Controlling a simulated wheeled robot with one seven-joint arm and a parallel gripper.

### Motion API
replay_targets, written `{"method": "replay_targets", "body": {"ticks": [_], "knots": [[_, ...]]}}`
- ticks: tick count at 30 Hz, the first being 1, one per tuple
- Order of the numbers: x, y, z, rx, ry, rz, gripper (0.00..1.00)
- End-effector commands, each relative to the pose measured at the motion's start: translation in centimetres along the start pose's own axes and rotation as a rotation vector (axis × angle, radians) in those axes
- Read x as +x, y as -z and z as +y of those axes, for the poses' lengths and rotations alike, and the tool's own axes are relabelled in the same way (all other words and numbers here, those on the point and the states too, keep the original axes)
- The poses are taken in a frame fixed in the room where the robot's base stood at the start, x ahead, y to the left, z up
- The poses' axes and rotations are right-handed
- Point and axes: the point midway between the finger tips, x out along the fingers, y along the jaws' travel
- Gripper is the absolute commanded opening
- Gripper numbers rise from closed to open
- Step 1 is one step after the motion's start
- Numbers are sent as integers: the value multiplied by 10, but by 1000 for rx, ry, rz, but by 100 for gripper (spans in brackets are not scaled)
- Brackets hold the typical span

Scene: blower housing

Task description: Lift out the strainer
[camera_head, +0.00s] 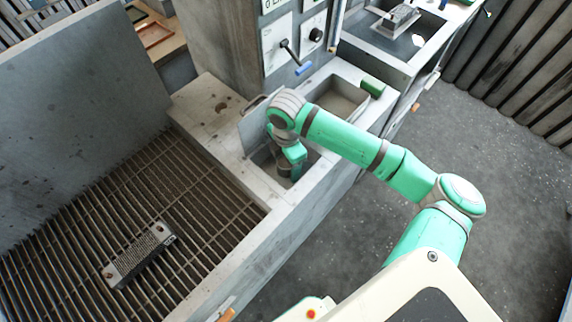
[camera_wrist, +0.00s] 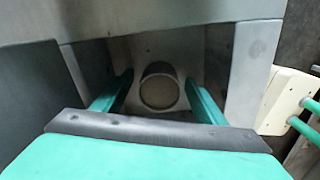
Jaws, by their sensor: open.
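A short round cylinder with a dark rim and a tan face, which looks like the strainer (camera_wrist: 160,92), sits at the bottom of a square recess (camera_wrist: 140,45). My gripper (camera_wrist: 159,81) is open, with one green finger on each side of the cylinder in the wrist view. I cannot tell whether the fingers reach down to its height or touch it. In the head view my gripper (camera_head: 287,168) points down into the recess, and the cylinder cannot be made out there.
A raised grey lid (camera_head: 252,127) stands beside the recess. A slatted grate (camera_head: 200,210) with a perforated metal block (camera_head: 140,255) lies to the left. Behind are a second basin (camera_head: 338,104), a green block (camera_head: 372,87) and a panel with a lever (camera_head: 289,48).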

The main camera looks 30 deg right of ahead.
Motion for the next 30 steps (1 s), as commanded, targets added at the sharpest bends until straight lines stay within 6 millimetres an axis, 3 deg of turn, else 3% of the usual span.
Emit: {"method": "replay_targets", "body": {"ticks": [7,13,23,30], "knots": [[2,0,0,-1,0,0,66],[1,0,0,-1,0,0,18],[0,0,0,-1,-1,0,18],[-20,1,1,-2,-2,0,18]]}}
